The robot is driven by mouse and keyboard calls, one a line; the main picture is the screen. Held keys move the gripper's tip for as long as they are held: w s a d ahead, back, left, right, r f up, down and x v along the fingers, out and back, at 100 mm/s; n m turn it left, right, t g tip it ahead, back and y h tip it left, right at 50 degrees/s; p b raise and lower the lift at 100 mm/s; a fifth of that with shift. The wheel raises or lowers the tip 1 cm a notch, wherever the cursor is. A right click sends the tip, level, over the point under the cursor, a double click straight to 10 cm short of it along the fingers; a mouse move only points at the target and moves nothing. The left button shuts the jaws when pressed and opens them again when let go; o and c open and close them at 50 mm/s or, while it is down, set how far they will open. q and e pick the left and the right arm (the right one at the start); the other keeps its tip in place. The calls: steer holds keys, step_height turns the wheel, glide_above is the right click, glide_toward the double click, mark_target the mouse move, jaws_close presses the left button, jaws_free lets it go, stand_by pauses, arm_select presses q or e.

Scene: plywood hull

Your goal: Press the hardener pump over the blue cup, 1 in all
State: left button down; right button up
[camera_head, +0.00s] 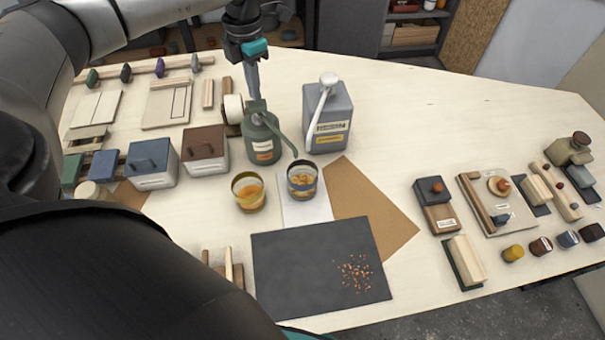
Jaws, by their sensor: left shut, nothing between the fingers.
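A green pump bottle (263,146) with an orange label stands upright in the middle of the table. Its green spout reaches down right to a dark blue-rimmed cup (302,183) with amber contents, standing on a white sheet or plate. A larger grey jug (329,118) with a white pump stands to the right. The label text is too small to read, so I cannot tell for certain which pump is the hardener. My left gripper (254,94) is shut and empty, pointing down at the green pump's head, apparently touching it. My right gripper is not in view.
A yellow-banded cup (248,194) stands left of the blue cup. A dark mat (300,275) with orange crumbs lies in front. Blue (150,165) and brown (205,150) boxes stand left. Wooden blocks and small jars crowd the right. The table beyond the grey jug is clear.

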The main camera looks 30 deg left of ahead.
arm_select(q)
steer(key=shift+r, duration=0.1)
stand_by(0.4)
step_height(320, 180, up, 6)
steer(key=p, duration=0.5)
stand_by(0.5)
